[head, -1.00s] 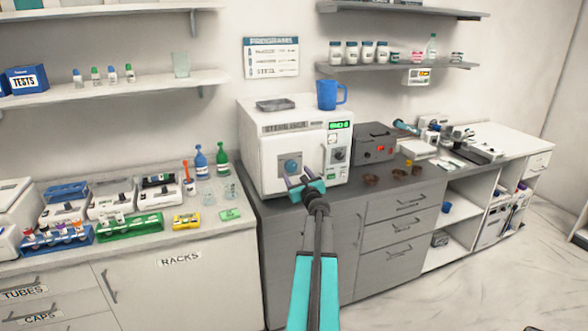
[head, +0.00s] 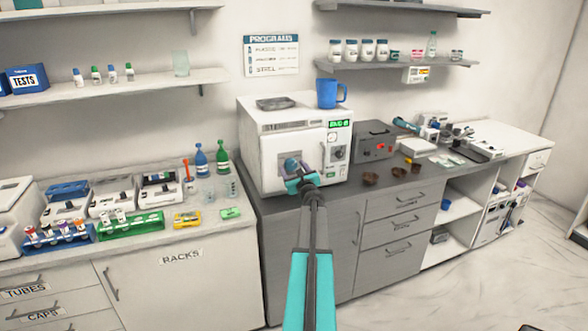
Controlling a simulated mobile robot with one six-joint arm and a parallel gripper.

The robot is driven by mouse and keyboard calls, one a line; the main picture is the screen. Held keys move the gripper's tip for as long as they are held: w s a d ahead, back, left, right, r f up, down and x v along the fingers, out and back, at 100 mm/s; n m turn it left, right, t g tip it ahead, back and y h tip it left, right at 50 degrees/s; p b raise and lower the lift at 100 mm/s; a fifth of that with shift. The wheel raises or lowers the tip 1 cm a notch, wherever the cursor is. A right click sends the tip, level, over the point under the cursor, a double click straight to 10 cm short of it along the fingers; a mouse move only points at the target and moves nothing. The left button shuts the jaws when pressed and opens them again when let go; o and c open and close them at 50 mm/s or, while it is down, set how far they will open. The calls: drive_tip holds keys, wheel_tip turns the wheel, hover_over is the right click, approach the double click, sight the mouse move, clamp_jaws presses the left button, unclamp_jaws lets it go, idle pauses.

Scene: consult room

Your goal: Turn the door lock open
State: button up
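The white sterilizer (head: 268,128) stands on the grey counter, its front door (head: 272,152) flush with its face. The door lock is a round blue knob (head: 291,163) on that door, partly hidden by my gripper. Whether the fingers touch or grip the knob cannot be told.
A control panel with a green display (head: 340,124) and a dial is right of the door. A blue mug (head: 330,93) and a grey tray (head: 276,103) sit on top. A dark grey box (head: 375,145) stands to the right. Brown bowls (head: 370,178) rest on the counter.

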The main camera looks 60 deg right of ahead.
drive_tip(key=c, duration=1)
drive_tip(key=shift+s+d+r, duration=0.1)
drive_tip(key=shift+d, duration=0.15)
drive_tip(key=shift+a, duration=0.15)
